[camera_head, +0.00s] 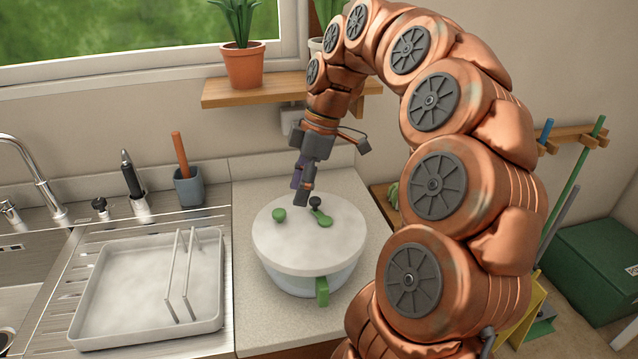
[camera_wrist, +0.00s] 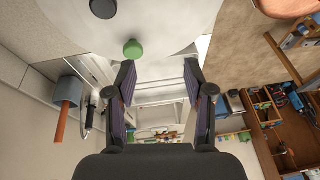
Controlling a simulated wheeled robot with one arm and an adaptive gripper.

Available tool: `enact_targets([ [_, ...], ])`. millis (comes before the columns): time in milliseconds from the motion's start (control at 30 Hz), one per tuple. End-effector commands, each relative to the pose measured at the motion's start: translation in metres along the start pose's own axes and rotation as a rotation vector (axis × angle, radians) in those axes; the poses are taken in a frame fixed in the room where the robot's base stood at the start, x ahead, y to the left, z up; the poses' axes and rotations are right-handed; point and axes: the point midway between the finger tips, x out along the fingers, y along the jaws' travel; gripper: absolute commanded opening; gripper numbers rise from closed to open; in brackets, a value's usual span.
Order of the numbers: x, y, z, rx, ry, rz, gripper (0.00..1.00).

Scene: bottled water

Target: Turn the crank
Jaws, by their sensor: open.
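A round salad-spinner-like bowl (camera_head: 308,281) with a white lid (camera_head: 290,251) stands on the counter. On the lid is a short green crank arm (camera_head: 323,219) with a black knob (camera_head: 316,203). A separate green knob (camera_head: 279,215) sits on the lid's left side. My gripper (camera_head: 303,192) hangs just above the lid's far part, beside the black knob and not around it. In the wrist view my gripper (camera_wrist: 158,76) is open and empty. The green knob (camera_wrist: 133,48) and black knob (camera_wrist: 103,8) lie outside its fingers there; the crank arm is not visible.
A drying tray (camera_head: 130,305) and a sink (camera_head: 30,265) are at left. A cup with a brush (camera_head: 188,186) stands behind the tray. A shelf with a potted plant (camera_head: 243,65) is above. Bare counter (camera_head: 265,330) lies in front of the bowl.

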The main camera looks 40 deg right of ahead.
Motion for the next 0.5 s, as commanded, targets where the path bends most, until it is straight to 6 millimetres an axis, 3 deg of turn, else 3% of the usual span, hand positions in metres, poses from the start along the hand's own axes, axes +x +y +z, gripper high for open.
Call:
enact_targets([
  [33,-0.012,0.012,0.009,-0.018,0.016,0.010,0.53],
  [200,-0.033,0.037,0.040,-0.091,0.051,0.034,0.53],
  [500,-0.042,0.051,0.064,-0.138,0.068,0.051,0.53],
])
